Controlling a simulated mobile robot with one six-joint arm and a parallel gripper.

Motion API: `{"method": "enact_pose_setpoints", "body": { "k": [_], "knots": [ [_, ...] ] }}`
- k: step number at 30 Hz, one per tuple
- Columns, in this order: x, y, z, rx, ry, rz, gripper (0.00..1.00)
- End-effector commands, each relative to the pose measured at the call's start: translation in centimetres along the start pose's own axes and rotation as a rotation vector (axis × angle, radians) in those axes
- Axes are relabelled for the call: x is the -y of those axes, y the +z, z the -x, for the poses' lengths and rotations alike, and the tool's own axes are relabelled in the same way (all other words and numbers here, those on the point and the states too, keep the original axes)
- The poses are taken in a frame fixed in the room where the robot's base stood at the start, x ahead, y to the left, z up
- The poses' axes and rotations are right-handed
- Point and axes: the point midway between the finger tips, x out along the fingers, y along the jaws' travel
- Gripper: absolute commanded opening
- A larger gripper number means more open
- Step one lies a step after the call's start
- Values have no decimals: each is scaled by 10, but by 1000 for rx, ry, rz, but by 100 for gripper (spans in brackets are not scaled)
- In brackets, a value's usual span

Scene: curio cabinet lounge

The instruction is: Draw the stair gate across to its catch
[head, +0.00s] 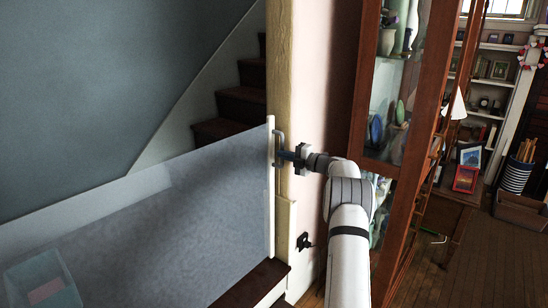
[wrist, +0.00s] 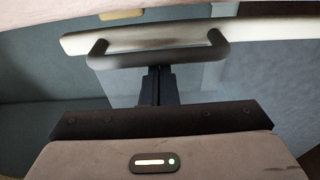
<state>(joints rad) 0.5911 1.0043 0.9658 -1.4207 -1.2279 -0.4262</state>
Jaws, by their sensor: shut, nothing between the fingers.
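The stair gate (head: 170,215) is a translucent grey sheet spanning the stair opening, with a pale upright end bar (head: 271,200) beside the wooden post (head: 280,60). A grey handle (head: 279,150) stands on the bar. In the wrist view the handle (wrist: 160,61) runs across the upper middle, in front of the pale bar (wrist: 270,28). My gripper (head: 285,156) is shut and empty, its fingertips (wrist: 158,72) at the middle of the handle. I cannot tell whether they touch it. The catch cannot be made out, nor whether the bar is engaged with it.
Dark stairs (head: 235,105) rise behind the gate. A glass-fronted cabinet (head: 362,100) with vases stands close to the right of my arm. A black fitting (head: 304,241) is low on the pale wall. A teal bin (head: 42,282) shows through the gate. Wooden floor (head: 470,265) is open at right.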

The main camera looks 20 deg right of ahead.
Motion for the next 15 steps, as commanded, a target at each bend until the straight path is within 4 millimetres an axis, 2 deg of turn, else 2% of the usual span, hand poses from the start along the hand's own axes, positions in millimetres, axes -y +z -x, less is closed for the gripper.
{"method": "enact_pose_setpoints", "body": {
  "k": [6, 15],
  "knots": [
    [0, 12, 1, 0, 1, 1, 0],
    [-1, 14, 1, 2, 1, 2, 0]
  ]
}}
